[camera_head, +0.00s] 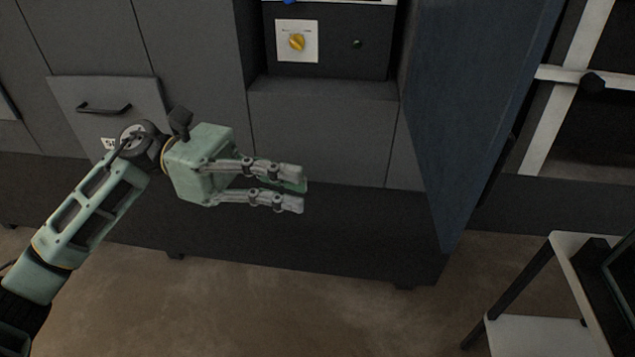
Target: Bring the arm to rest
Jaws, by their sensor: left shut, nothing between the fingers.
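My left arm (90,215) comes in from the left, pale green with dark joints. My left gripper (304,190) is at its end, pointing right, in front of the lower part of the dark grey machine (330,115). Its fingers are shut with nothing between them. It looks apart from the machine front, though the exact gap cannot be told. My right gripper is outside the view.
A yellow knob (297,42) on a white plate sits on the machine. A dark blue panel (475,110) stands out at the right. A grey flap with a handle (104,108) is behind my arm. A white-topped stand (530,335) is at the lower right. Brown floor (250,310) is clear below.

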